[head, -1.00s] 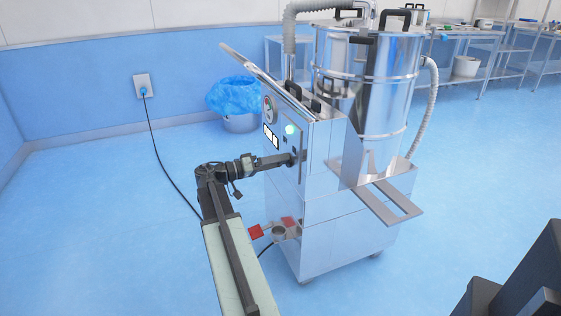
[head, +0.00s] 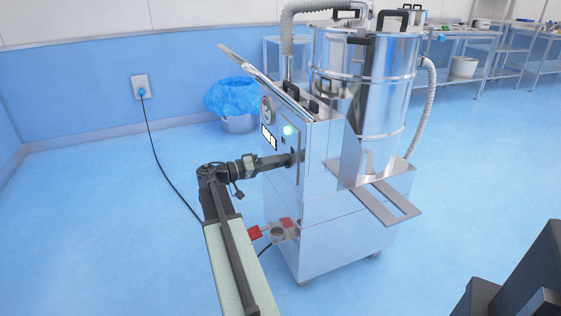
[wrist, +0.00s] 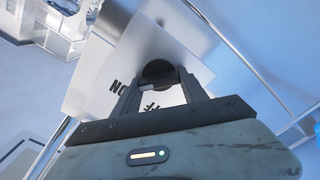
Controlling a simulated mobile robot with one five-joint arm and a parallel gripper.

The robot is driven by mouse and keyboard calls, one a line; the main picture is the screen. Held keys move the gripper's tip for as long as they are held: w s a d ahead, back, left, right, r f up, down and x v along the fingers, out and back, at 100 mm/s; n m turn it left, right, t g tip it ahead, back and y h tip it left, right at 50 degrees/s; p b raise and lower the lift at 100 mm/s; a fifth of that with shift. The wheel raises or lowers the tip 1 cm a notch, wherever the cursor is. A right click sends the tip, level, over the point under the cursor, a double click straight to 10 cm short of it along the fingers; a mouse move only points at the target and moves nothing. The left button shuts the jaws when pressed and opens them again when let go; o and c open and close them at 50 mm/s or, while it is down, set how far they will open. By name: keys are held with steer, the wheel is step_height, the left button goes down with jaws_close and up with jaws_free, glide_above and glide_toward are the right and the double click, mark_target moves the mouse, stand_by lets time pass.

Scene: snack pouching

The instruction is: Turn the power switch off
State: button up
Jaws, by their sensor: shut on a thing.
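The power switch (wrist: 158,71) is a round black knob on the steel machine's front panel, seen in the wrist view between my two fingers. My gripper (wrist: 160,88) is shut on it, one finger on each side. Dark "ON" lettering shows left of the knob, and other lettering below it is partly hidden by my gripper. In the head view my gripper (head: 291,159) reaches the panel's lower part and the knob is hidden behind it. A green light (head: 290,130) glows above on the panel.
The steel machine (head: 325,215) stands in the middle, with a gauge (head: 267,110) on its front and a red-handled part (head: 255,232) low down. A blue-lined bin (head: 238,122) stands behind. A black cable runs from the wall socket (head: 141,87).

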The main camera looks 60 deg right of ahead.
steer(key=n, duration=0.4)
steer(key=shift+a+f, duration=0.1)
steer(key=n, duration=0.4)
steer(key=shift+f+n, duration=0.1)
steer(key=shift+n, duration=0.2)
steer(key=n, duration=0.4)
steer(key=shift+f, duration=0.1)
steer(key=shift+s+f+n+b, duration=0.1)
steer(key=shift+n+b, duration=0.25)
steer(key=shift+n, duration=1.65)
steer(key=o, duration=1.4)
steer(key=shift+n, duration=0.3)
